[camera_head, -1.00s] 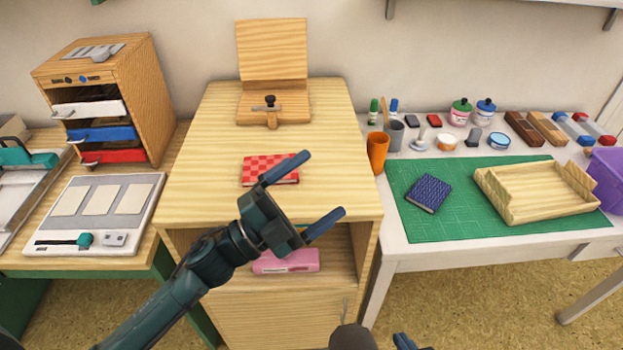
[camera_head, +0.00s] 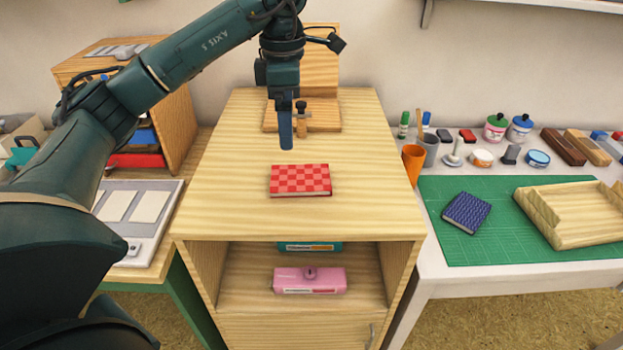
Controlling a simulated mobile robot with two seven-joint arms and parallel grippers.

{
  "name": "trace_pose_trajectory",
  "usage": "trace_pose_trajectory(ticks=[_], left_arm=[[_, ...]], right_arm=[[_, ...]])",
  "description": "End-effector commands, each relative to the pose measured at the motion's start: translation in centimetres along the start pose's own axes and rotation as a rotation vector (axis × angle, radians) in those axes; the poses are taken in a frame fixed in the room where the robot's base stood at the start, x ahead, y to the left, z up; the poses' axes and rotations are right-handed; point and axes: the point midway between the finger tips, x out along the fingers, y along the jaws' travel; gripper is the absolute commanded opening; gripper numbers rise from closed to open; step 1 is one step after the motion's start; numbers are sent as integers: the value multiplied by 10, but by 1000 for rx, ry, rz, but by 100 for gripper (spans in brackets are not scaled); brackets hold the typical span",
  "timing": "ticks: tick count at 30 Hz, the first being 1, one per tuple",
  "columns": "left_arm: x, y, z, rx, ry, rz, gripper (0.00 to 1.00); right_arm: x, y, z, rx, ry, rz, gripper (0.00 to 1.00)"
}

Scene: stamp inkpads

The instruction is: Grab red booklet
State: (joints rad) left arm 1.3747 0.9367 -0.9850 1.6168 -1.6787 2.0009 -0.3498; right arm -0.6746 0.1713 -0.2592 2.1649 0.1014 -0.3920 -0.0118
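The red checkered booklet (camera_head: 300,180) lies flat on the top of the wooden cabinet (camera_head: 240,207), near its front middle. My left gripper (camera_head: 286,138) points down above the cabinet top, just behind and slightly left of the booklet in the picture. It appears apart from the booklet. Its fingers line up from this side, so its opening does not show. My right gripper is out of view.
A wooden stand (camera_head: 320,70) with a clamp is behind the booklet. Pink (camera_head: 310,280) and teal (camera_head: 309,246) boxes sit on the shelf below. To the right, a green mat (camera_head: 510,217) carries a blue booklet (camera_head: 466,212) and a wooden tray (camera_head: 572,238).

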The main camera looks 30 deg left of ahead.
Motion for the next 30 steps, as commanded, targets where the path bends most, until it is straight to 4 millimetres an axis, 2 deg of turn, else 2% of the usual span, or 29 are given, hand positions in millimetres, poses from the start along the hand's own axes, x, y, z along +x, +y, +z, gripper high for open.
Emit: trace_pose_trajectory(ticks=[9, 17, 25, 30], left_arm=[[57, 0, 0, 1, 3, -2, 100], [78, 0, 1, 1, 1, -2, 100], [117, 2, 3, 1, 2, -3, 100], [127, 3, 3, 1, 0, -2, 100]], right_arm=[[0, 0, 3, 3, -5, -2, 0], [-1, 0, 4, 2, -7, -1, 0], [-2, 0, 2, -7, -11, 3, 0], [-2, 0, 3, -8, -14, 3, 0]])
